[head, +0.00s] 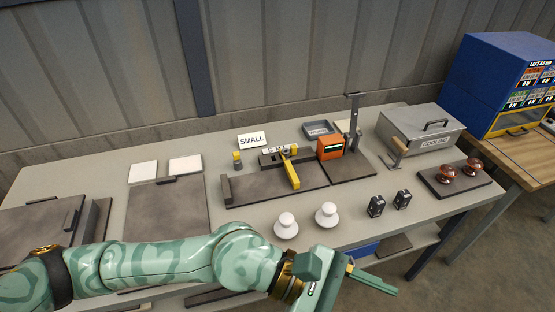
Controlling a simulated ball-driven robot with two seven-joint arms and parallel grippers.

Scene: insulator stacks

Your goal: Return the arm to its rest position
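My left arm (170,262) comes in from the left, pale green with darker patches, and reaches across the front edge of the table. Its gripper (372,281) points right, in front of the table at the lower middle of the picture. Only one long finger shows clearly, so I cannot tell whether it is open or shut. No object shows at its fingertips. My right gripper is out of view.
Two white insulators (287,226) stand on the table (345,213) near its front edge, close behind my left arm. Two small black blocks (376,206), a yellow-handled clamp fixture (290,173), an orange meter (330,148), a "COOLING" box (420,130) and brown insulators on a dark plate (447,173) are farther off.

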